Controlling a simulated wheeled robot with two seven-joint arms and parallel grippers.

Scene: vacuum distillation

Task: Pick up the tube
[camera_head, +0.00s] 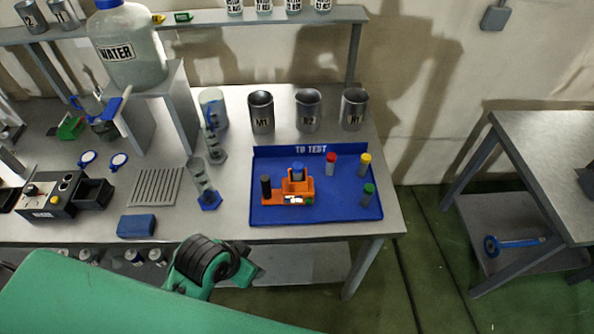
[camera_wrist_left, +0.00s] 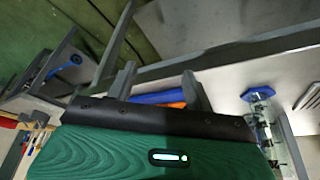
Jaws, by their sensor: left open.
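Three small capped tubes stand upright in the blue tray marked "TO TEST" (camera_head: 315,212): a red-capped tube (camera_head: 331,165), a yellow-capped tube (camera_head: 364,168) and a green-capped tube (camera_head: 368,196). An orange device (camera_head: 300,187) in the same tray holds a blue-topped piece (camera_head: 298,173) and a dark cylinder (camera_head: 266,187). My left arm comes in low in the head view, in front of the table. My left gripper's two fingers show apart and empty in the left wrist view (camera_wrist_left: 158,76). The tray's blue edge (camera_wrist_left: 160,97) and some orange show beyond them. My right gripper is not in view.
Metal cups M1 (camera_head: 261,112), R2 (camera_head: 308,110) and R1 (camera_head: 354,109) stand behind the tray. A water jug (camera_head: 130,55) sits on a raised stand. The table's front edge lies just beyond my arm.

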